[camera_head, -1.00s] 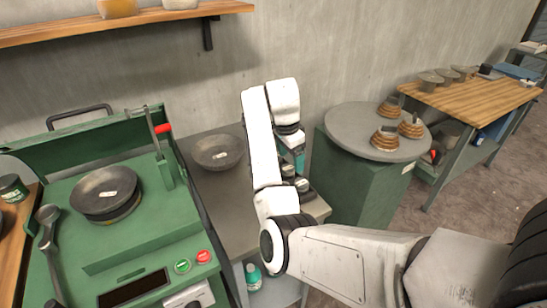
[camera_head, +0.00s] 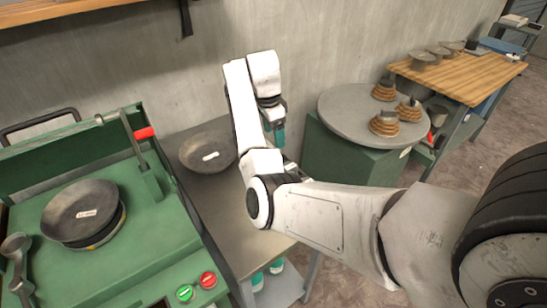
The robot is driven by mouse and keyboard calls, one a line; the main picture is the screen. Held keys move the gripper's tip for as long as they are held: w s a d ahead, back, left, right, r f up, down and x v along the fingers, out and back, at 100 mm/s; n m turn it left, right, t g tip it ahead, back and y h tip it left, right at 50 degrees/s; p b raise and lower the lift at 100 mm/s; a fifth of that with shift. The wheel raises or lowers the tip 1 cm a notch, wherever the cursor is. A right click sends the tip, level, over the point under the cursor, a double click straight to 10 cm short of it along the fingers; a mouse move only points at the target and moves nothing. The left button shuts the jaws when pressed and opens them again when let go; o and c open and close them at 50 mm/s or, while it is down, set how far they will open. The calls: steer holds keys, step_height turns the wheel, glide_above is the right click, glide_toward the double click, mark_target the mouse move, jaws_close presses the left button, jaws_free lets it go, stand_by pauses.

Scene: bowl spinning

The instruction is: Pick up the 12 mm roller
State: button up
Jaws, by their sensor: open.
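I cannot pick out the 12 mm roller for certain. Small dark pieces (camera_head: 293,172) show at the right end of the grey bench (camera_head: 222,222), mostly hidden behind my white arm. My gripper (camera_head: 280,130), with teal fingers, hangs pointing down over that end of the bench, above and slightly left of the dark pieces in the picture. It is open. Its fingertips are small and partly covered, and I see nothing held.
A green machine (camera_head: 150,235) with a dark bowl (camera_head: 80,212) and a red-gripped lever (camera_head: 145,133) stands left. Another bowl (camera_head: 208,152) lies on the bench. A round grey table (camera_head: 345,112) holds ring stacks. A wooden bench (camera_head: 455,78) stands farther right.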

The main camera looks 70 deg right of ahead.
steer(key=f, duration=0.1)
steer(key=f+p, duration=0.1)
steer(key=f, duration=0.3)
steer(key=shift+s+a+f, duration=0.1)
steer(key=shift+s+a, duration=0.05)
steer(key=shift+a, duration=0.15)
steer(key=shift+d+f, duration=0.1)
steer(key=shift+f, duration=0.55)
steer(key=shift+c, duration=0.3)
steer(key=shift+r, duration=0.1)
jaws_close()
